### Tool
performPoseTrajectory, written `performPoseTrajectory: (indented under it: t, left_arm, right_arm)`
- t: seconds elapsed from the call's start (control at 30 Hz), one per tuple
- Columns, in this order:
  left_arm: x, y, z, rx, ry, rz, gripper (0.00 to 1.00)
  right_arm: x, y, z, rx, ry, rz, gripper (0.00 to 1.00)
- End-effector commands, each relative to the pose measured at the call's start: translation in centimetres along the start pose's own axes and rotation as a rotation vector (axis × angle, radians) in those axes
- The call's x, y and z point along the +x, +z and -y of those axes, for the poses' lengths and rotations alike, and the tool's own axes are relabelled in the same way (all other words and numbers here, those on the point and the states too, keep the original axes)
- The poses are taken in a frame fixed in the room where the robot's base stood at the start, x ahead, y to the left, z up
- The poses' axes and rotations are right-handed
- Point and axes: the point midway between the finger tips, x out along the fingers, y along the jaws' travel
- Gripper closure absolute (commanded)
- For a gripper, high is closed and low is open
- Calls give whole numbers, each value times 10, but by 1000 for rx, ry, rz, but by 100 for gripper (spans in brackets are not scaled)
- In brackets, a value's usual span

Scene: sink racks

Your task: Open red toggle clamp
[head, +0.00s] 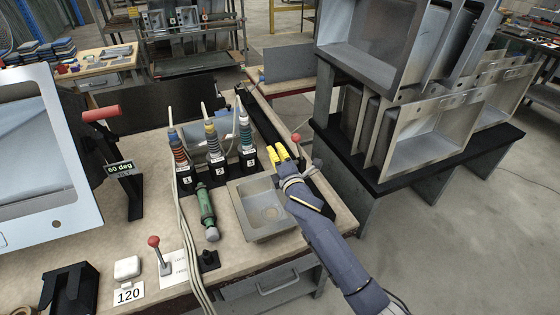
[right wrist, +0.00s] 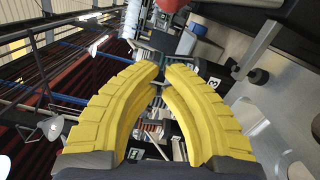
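A toggle clamp with a red handle (head: 101,113) is on the black stand at the left, beside the large tilted sink and above a "60 deg" label (head: 120,168). My left gripper is not in view.
Three numbered tool holders (head: 215,165) with cables stand mid-bench, with a green tool (head: 207,212) in front. A small sink (head: 263,208) lies right of it. A red-knobbed lever (head: 154,242) stands near the front. Large sinks fill a rack (head: 430,160) at right.

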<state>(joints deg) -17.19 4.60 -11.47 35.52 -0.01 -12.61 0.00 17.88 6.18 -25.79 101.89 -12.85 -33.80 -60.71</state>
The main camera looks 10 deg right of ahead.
Motion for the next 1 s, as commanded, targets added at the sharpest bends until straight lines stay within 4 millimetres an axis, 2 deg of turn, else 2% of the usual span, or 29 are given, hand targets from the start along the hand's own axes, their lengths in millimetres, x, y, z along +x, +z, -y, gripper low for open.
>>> performPoseTrajectory:
  t: [0.03, 0.1, 0.3, 1.0]
  left_arm:
    - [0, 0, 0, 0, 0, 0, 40]
    - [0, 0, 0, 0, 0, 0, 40]
    - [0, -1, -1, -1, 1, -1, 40]
    - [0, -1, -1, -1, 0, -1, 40]
  right_arm:
    - [1, 11, 0, -5, 1, 3, 100]
    - [2, 19, 0, -4, 1, 3, 100]
    - [6, 33, 1, -4, 0, 2, 100]
    - [6, 43, -1, 19, -1, 4, 100]
